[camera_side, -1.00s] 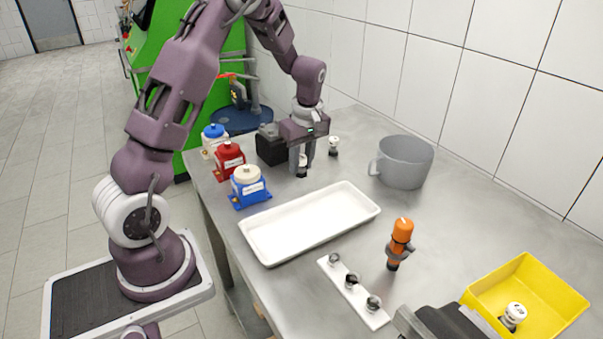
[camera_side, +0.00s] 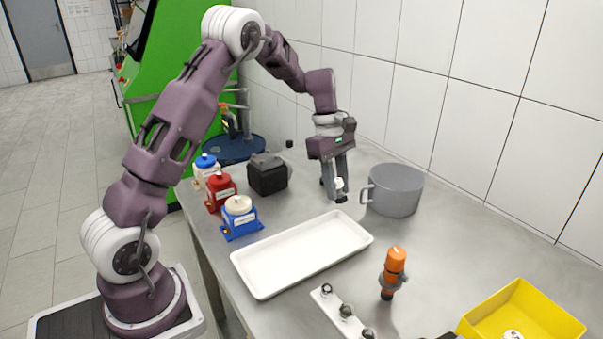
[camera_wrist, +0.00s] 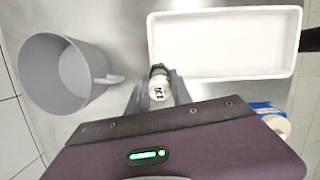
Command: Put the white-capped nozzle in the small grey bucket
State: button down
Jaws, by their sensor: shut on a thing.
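My gripper (camera_side: 337,188) is shut on a white-capped nozzle (camera_side: 340,184), held above the bench just left of the small grey bucket. In the wrist view the nozzle's marked white cap (camera_wrist: 158,91) sits between the fingertips (camera_wrist: 158,88), with a dark part beyond it. The small grey bucket (camera_side: 397,190) stands upright on the bench, its handle toward the gripper. In the wrist view the bucket (camera_wrist: 65,75) is at left, apart from the nozzle, and its visible inside looks empty.
A white tray (camera_side: 262,275) lies in front of the gripper. An orange-topped tool (camera_side: 394,268) stands right of it, near a white strip with nozzles (camera_side: 345,311). A yellow bin (camera_side: 560,320) is at lower right.

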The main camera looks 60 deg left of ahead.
aim_at(392, 173)
jog(key=w+d+n+t+h, duration=0.2)
jog(key=w+d+h, duration=0.2)
jog(key=w+h, duration=0.15)
jog(key=w+a+r+n+t+h, duration=0.1)
jog(key=w+r+n+t+h, duration=0.1)
jog(key=w+r+n+t, duration=0.25)
jog(key=w+a+r+n+t+h, duration=0.1)
jog(key=w+a+r+t, duration=0.15)
jog(key=w+t, duration=0.4)
jog(key=f, duration=0.3)
jog(key=w+f+g, duration=0.1)
jog(key=f, duration=0.2)
jog(key=f+g, duration=0.1)
jog(key=f, duration=0.1)
jog(key=shift+w+d+f, duration=0.15)
jog(key=shift+d+f, duration=0.2)
jog(key=shift+f, duration=0.05)
jog(key=c, duration=1.1)
grip_release()
jog(key=shift+o, duration=0.2)
